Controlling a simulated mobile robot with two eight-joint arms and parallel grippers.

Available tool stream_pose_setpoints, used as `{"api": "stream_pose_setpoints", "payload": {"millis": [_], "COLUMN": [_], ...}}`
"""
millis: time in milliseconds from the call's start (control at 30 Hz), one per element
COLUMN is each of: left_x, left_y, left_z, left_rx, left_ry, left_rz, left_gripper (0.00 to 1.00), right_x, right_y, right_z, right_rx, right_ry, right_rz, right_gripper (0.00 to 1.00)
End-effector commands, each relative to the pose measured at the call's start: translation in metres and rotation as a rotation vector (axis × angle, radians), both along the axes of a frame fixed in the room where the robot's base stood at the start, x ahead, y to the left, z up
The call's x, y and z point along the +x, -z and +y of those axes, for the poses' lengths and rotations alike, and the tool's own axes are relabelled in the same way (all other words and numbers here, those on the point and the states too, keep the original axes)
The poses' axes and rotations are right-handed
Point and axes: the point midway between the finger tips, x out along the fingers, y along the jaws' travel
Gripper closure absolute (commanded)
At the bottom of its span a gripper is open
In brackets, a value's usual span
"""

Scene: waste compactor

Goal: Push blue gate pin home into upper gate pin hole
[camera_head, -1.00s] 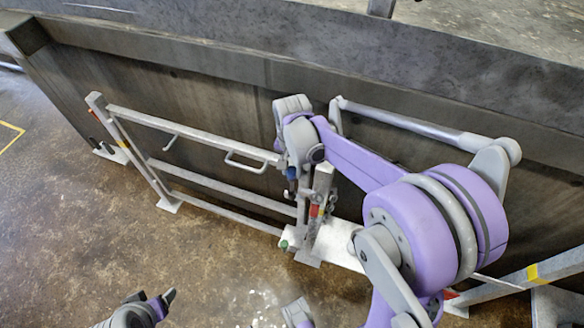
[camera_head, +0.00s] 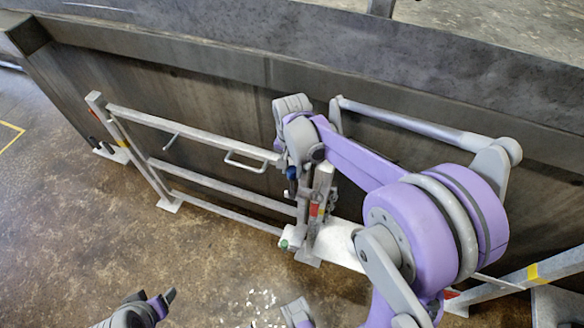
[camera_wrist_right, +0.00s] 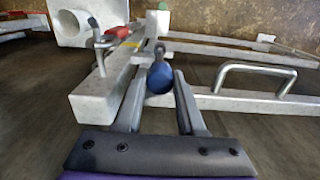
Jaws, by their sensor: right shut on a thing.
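The blue gate pin (camera_head: 292,173) shows as a small blue knob beside the gate post in the head view. In the right wrist view its round blue head (camera_wrist_right: 160,77) sits between the two grey fingers. My right gripper (camera_head: 289,164) is shut on it, at the right end of the gate (camera_head: 190,130). The upper gate pin hole is hidden, so I cannot tell how deep the pin is. The latch post (camera_head: 321,188) stands just right of the gripper. My left gripper (camera_head: 152,298) is at the bottom edge, partly cut off, with its jaws unclear.
A grey handle (camera_head: 245,160) sticks out from the gate. A metal wall (camera_head: 220,95) stands behind the gate.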

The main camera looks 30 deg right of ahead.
Motion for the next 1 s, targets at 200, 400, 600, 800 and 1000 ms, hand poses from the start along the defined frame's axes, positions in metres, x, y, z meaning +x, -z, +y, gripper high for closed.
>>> {"api": "stream_pose_setpoints", "payload": {"millis": [200, 400, 600, 800, 1000], "left_x": [0.000, 0.000, -0.001, -0.001, -0.002], "left_y": [0.000, 0.002, 0.006, 0.009, 0.012], "left_z": [0.000, 0.000, 0.000, 0.000, 0.000], "left_rx": [0.000, 0.000, 0.000, 0.000, 0.000], "left_ry": [0.000, 0.000, 0.000, 0.000, 0.000], "left_rz": [0.000, 0.001, 0.002, 0.003, 0.004], "left_gripper": [0.31, 0.31, 0.31, 0.31, 0.31], "right_x": [0.000, 0.000, 0.000, 0.000, 0.000], "right_y": [0.000, 0.003, 0.007, 0.011, 0.015], "right_z": [0.000, 0.000, 0.000, 0.000, 0.000], "right_rx": [0.000, 0.000, 0.000, 0.000, 0.000], "right_ry": [0.000, 0.000, 0.000, 0.000, 0.000], "right_rz": [0.000, 0.000, 0.000, 0.000, 0.000], "right_gripper": [1.00, 1.00, 1.00, 1.00, 1.00]}}
